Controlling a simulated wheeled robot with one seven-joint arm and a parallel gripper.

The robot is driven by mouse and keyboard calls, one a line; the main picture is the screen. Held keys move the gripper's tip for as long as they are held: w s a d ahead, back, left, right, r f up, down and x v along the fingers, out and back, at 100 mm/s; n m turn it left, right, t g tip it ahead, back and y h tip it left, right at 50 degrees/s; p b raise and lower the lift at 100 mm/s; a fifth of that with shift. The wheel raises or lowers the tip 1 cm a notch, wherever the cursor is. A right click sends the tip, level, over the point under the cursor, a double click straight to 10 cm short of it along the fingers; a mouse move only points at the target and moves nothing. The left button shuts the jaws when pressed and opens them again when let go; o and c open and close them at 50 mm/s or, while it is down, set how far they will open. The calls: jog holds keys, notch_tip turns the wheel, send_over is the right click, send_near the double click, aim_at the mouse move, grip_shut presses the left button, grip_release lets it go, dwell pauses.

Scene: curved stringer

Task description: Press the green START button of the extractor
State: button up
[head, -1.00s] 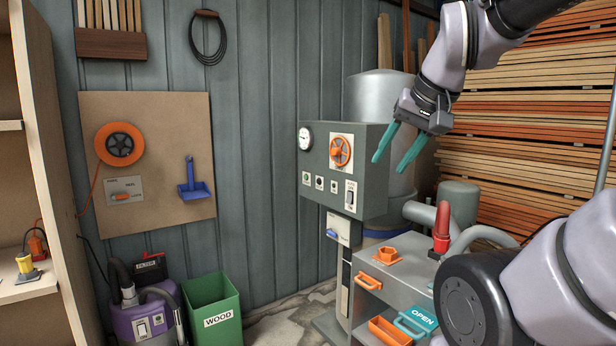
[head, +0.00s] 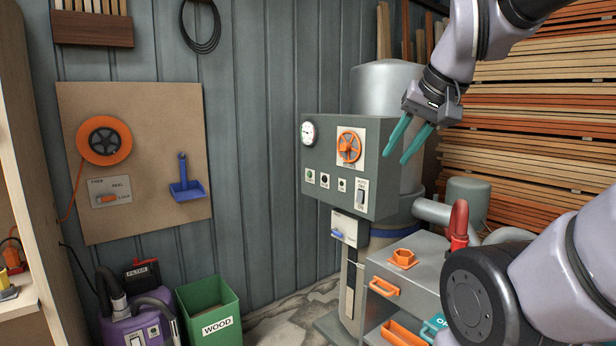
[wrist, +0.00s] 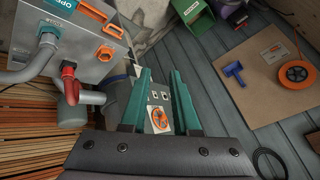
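The extractor's grey-green control box (head: 385,140) stands ahead at the middle of the head view. On its front face, a small green button (head: 310,175) is leftmost in a row of small buttons, below the gauge (head: 309,133) and the orange handwheel (head: 349,147). Its lettering is too small to read. My gripper (head: 395,158) has two teal fingers, apart and empty, pointing down-left at the right of the box in the picture. In the wrist view, the handwheel (wrist: 159,119) and small button plates show between the fingers (wrist: 161,72); which is green cannot be told there.
A grey cabinet (head: 418,268) with orange handles and a red-handled valve (head: 459,222) stands below right. A rocker switch (head: 361,193) is right of the buttons. A green WOOD bin (head: 212,312) and purple vacuum (head: 137,325) stand lower left. Stacked boards fill the right.

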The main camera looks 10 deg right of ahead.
grip_shut()
dwell(1.4)
